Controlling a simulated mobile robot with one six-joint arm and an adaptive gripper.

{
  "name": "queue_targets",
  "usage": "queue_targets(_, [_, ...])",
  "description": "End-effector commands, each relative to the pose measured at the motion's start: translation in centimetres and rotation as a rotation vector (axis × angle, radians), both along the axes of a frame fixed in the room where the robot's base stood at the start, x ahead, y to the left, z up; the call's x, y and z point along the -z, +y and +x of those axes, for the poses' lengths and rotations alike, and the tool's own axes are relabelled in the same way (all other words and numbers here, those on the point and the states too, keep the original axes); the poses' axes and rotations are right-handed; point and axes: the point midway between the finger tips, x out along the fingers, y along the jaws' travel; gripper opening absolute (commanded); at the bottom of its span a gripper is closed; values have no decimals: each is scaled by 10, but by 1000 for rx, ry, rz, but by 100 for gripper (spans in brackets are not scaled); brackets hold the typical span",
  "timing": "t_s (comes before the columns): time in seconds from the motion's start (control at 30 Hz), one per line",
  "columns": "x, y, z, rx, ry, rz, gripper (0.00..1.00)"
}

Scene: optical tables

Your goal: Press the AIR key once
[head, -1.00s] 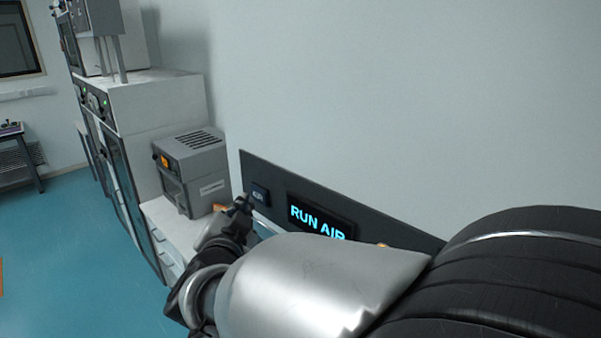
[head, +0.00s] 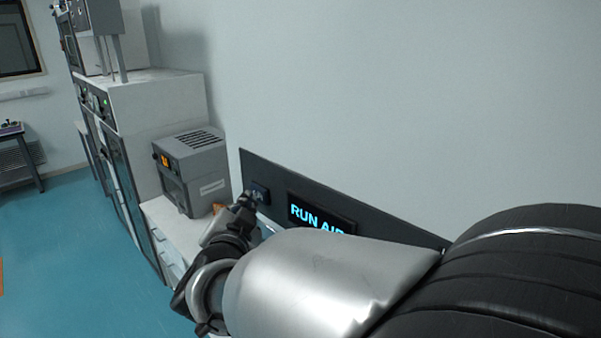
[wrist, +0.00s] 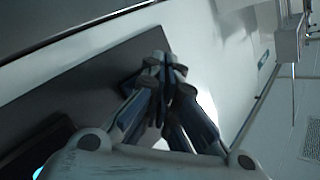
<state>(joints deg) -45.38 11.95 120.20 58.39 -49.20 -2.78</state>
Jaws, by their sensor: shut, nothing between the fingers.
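The small dark blue key (head: 264,193) sits at the left end of a dark wall panel (head: 400,226). Its label is now largely covered by my gripper, so I cannot read it. My gripper (head: 251,196) is shut and empty, its tips at the key in the head view. I cannot tell whether they touch it. In the wrist view my gripper (wrist: 162,66) shows its fingertips together in front of the dark panel (wrist: 90,85); the key is hidden there. A display (head: 315,217) right of the key reads "RUN AIR" in cyan, its end partly covered by my arm.
A grey box-shaped instrument (head: 196,172) with an orange indicator stands on a white counter (head: 162,218) left of the panel. A tall cabinet (head: 150,105) stands behind it. The wall (head: 400,90) above the panel is bare. The blue floor (head: 80,250) at left is open.

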Motion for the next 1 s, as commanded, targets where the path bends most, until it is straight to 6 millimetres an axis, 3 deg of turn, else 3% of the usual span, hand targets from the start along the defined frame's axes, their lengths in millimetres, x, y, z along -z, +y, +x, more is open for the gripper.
queue_targets(1.0, [0,-5,6,-1,-1,0,0])
